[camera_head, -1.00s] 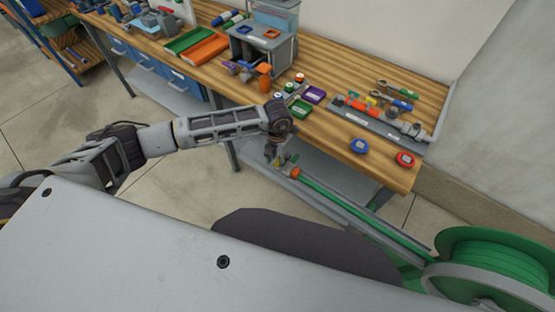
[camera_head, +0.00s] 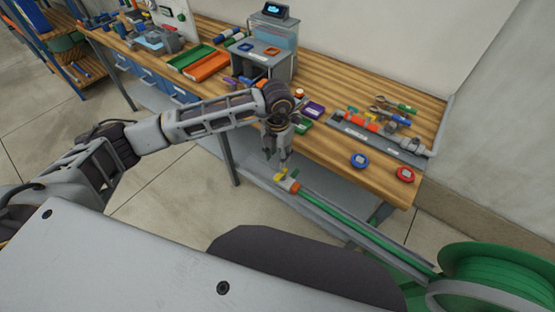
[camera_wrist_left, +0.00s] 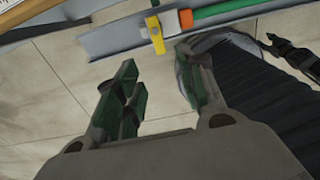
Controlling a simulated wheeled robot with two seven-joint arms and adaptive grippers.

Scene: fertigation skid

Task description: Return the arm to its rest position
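My left arm reaches in from the left in the head view, with its wrist raised in front of the bench edge. My left gripper (camera_head: 277,160) points down there, and it also shows in the left wrist view (camera_wrist_left: 155,85). Its two green-padded fingers are apart with nothing between them. The green hose end, with an orange collar and a yellow valve (camera_head: 282,177), lies on a grey rail just below the fingertips. The yellow valve (camera_wrist_left: 155,35) is beyond the fingers in the left wrist view, apart from them. My right gripper is in neither view.
The wooden bench (camera_head: 340,85) runs behind my arm, holding a grey fitting tray (camera_head: 345,132), a blue disc (camera_head: 359,160) and a red disc (camera_head: 405,174). A green hose reel (camera_head: 490,265) stands at lower right.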

